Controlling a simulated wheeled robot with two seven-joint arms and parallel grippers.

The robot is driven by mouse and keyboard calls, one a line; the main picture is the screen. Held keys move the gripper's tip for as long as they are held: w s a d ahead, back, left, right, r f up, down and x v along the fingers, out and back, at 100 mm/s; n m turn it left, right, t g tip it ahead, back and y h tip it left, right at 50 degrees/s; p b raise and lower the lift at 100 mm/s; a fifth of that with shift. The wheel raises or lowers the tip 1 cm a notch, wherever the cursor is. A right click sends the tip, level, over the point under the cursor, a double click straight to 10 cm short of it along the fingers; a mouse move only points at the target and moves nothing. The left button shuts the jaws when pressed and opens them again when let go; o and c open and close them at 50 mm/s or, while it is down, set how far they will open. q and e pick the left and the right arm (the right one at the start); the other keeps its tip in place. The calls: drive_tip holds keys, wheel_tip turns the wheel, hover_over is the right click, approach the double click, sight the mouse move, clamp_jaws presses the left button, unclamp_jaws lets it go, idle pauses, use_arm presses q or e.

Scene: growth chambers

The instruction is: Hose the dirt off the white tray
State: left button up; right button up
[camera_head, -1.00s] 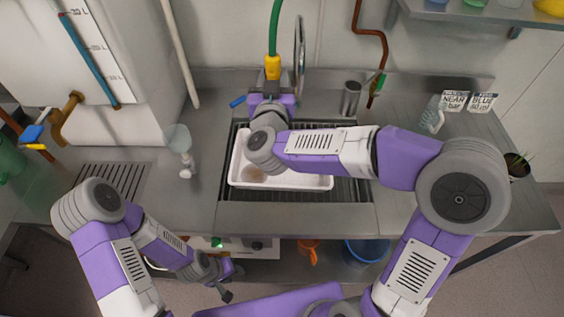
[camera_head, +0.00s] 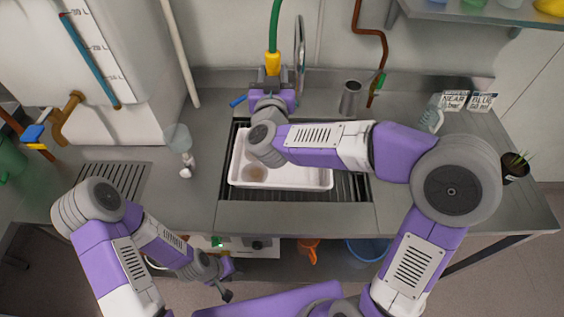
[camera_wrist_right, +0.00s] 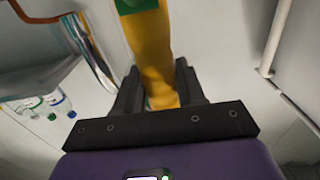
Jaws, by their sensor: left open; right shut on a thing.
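The white tray (camera_head: 305,178) lies in the sink on a dark slatted rack, partly hidden by my right arm. A brown dirt patch (camera_head: 256,173) shows in its lower left. My right gripper (camera_head: 272,82) is above the tray's back edge, shut on the yellow nozzle (camera_head: 272,66) of the green hose (camera_head: 275,25). In the right wrist view the yellow nozzle (camera_wrist_right: 155,70) stands between the two dark fingers (camera_wrist_right: 158,88). I see no water coming out. My left gripper (camera_head: 224,280) is low at the front, below the counter edge, open and empty.
A tall faucet (camera_head: 300,50) stands behind the sink. A metal cup (camera_head: 350,98) is to its right. A clear glass vessel (camera_head: 179,140) stands left of the sink. A potted plant (camera_head: 515,166) is at the far right. A blue bucket (camera_head: 366,250) is under the counter.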

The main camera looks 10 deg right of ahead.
drive_tip(key=shift+s, duration=0.1)
idle(0.5)
drive_tip(key=shift+s+d, duration=0.15)
drive_tip(key=shift+s, duration=1.25)
drive_tip(key=shift+s+d, duration=0.1)
drive_tip(key=shift+s, duration=1.4)
drive_tip(key=shift+a, duration=0.1)
drive_tip(key=w+a, duration=0.2)
drive_tip(key=a, duration=0.5)
drive_tip(key=shift+a, duration=0.4)
drive_tip(key=p+x, duration=0.3)
drive_tip(key=x, duration=0.6)
idle(0.8)
idle(1.2)
